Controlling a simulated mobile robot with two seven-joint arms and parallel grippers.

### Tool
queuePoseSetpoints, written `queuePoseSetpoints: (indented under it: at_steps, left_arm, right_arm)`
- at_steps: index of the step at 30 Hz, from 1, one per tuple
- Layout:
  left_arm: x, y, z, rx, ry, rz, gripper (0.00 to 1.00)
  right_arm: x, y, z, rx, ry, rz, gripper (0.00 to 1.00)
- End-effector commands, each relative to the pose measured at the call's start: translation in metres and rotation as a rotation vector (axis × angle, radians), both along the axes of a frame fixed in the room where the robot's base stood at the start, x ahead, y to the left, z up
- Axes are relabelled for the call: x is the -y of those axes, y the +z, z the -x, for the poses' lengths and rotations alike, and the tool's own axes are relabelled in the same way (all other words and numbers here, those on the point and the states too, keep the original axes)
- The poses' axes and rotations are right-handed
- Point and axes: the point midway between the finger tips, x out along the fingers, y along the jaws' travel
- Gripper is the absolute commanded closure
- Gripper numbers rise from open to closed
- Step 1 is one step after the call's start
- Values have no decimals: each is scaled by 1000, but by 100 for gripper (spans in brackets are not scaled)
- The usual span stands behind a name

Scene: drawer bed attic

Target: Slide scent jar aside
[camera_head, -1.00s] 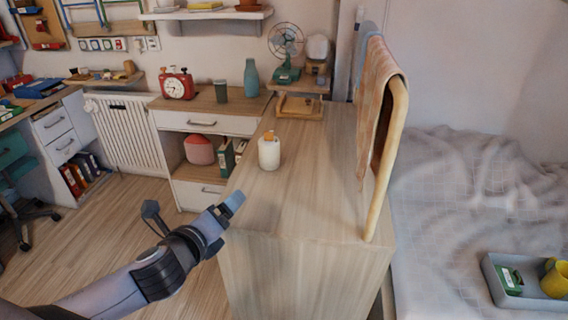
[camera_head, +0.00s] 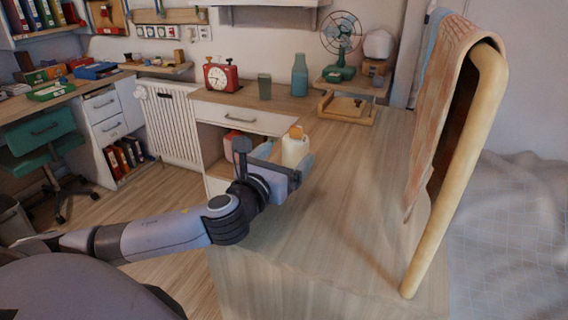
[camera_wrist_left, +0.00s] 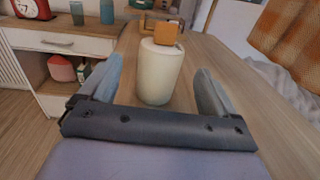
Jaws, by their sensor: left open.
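The scent jar (camera_head: 295,148) is a cream-white cylinder with an orange-brown cap, upright on the wooden cabinet top (camera_head: 330,200). My left gripper (camera_head: 287,160) is at the jar's near side, and its arm comes in from the left. In the left wrist view the jar (camera_wrist_left: 160,75) stands ahead and between the two fingers (camera_wrist_left: 157,88), which are spread wide. There is visible space between each finger and the jar. The jar's lower part is partly hidden by my gripper in the head view. My right gripper is not in view.
A towel on a wooden rail (camera_head: 455,160) stands along the right side of the cabinet top. A wooden tray (camera_head: 346,108), a teal bottle (camera_head: 299,75), a dark cup (camera_head: 264,87) and a red clock (camera_head: 221,75) are behind the jar. The right-middle cabinet top is clear.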

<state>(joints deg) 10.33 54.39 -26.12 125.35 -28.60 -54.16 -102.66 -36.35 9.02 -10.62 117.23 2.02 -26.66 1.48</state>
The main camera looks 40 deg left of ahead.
Motion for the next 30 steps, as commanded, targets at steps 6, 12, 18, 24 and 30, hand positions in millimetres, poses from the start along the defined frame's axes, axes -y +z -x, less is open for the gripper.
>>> queuePoseSetpoints:
  at_steps: [6, 12, 18, 24, 30]
  left_arm:
    - [-5, 0, -31, 2, 1, 3, 9]
    - [-8, 0, -46, 1, 0, 3, 9]
    - [-8, 0, -50, -2, -1, 2, 9]
    - [-8, 0, -50, -1, -1, 3, 26]
    - [-9, 0, -49, 0, 0, 3, 70]
  right_arm:
    - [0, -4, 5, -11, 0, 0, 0]
    - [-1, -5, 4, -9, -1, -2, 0]
    - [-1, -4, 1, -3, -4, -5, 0]
    - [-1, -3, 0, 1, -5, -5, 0]
    - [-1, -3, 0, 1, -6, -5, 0]
